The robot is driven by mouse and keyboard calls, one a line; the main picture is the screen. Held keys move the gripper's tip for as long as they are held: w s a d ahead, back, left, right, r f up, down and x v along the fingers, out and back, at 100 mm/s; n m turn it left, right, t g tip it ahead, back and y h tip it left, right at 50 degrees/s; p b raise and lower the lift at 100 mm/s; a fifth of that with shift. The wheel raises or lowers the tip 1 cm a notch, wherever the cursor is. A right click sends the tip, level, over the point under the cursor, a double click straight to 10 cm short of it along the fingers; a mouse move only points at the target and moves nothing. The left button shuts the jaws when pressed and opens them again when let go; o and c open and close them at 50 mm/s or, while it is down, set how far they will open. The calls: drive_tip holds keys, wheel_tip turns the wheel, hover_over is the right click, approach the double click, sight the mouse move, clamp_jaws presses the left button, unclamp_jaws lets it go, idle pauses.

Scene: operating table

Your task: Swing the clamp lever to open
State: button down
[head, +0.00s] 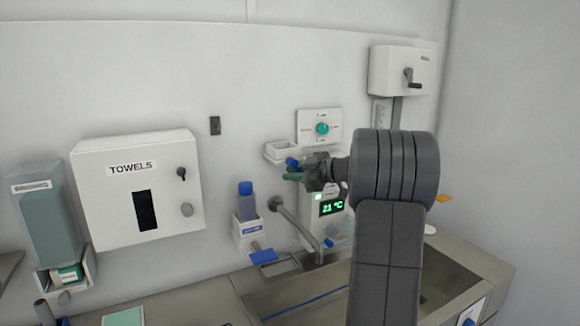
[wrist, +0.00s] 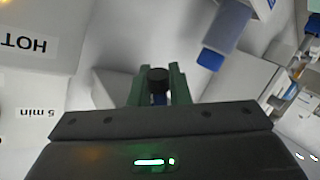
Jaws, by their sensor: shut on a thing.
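My gripper (head: 292,171) is at the wall fixture left of the temperature display, with its green fingers pointing left in the head view. In the wrist view my gripper (wrist: 158,74) is shut on a small dark, round-ended part, seemingly the clamp lever (wrist: 157,79), with a finger on either side and some blue just below it. In the head view a small blue part (head: 291,162) shows at the fingertips. My wrist and arm hide much of the fixture, so the lever's pivot and angle cannot be told.
A dial panel with a teal knob (head: 322,128) is just above. A blue-capped bottle (head: 246,203) and a spout (head: 296,222) are below left, over a sink (head: 450,263). A towel dispenser (head: 110,205) is left; a crank box (head: 388,70) is upper right.

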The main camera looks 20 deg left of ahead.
drive_tip(key=shift+w+d+r+n, duration=0.1)
drive_tip(key=shift+r+n, duration=0.05)
drive_tip(key=shift+n, duration=0.15)
drive_tip(key=c, duration=1.4)
unclamp_jaws()
drive_tip(key=shift+r, duration=0.1)
